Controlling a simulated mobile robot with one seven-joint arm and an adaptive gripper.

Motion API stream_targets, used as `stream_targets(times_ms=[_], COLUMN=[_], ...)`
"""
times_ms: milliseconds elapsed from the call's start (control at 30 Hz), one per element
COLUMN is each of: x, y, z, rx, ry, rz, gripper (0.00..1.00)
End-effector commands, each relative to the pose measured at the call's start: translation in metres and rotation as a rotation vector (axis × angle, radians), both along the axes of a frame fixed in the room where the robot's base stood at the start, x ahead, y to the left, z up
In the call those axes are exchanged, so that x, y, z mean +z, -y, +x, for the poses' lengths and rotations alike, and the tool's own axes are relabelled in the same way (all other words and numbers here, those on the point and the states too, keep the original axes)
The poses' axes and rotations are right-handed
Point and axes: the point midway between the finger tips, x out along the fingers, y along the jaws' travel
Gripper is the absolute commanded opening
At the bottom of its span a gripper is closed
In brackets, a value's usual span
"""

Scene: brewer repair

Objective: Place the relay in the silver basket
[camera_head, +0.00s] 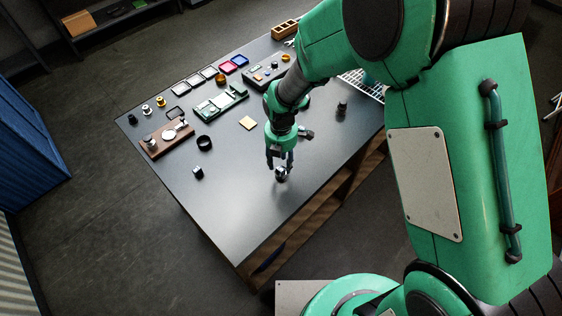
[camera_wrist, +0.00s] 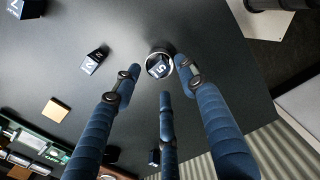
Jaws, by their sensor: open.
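A small dark cube with white marking, which looks like the relay (camera_wrist: 157,68), shows in the wrist view inside the rim of a round silver cup, which looks like the silver basket (camera_wrist: 150,54). I cannot tell how deep the cube sits. In the head view the silver basket (camera_head: 280,174) stands on the table right below my gripper (camera_head: 279,162), and the cube is hard to make out. In the wrist view my gripper (camera_wrist: 158,76) has its three blue fingers spread apart around the near side of the basket, with nothing clasped between them.
Other dark blocks stand at the left (camera_head: 198,172) and back right (camera_head: 342,106) of the table (camera_head: 235,215). A yellow pad (camera_head: 248,123), a black ring (camera_head: 204,142), a green board (camera_head: 220,101) and a wooden stand (camera_head: 165,140) lie farther back. The front of the table is clear.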

Motion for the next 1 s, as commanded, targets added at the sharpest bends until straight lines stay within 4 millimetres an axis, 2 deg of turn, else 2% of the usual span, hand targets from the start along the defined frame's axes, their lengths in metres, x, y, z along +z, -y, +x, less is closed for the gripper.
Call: stream_targets(times_ms=[533, 700, 1000], x=[0.060, 0.067, 0.066], y=[0.000, 0.000, 0.000], z=[0.000, 0.000, 0.000], rx=[0.000, 0.000, 0.000], ry=[0.001, 0.001, 0.001], rz=[0.000, 0.001, 0.001], gripper=[0.42, 0.42, 0.42])
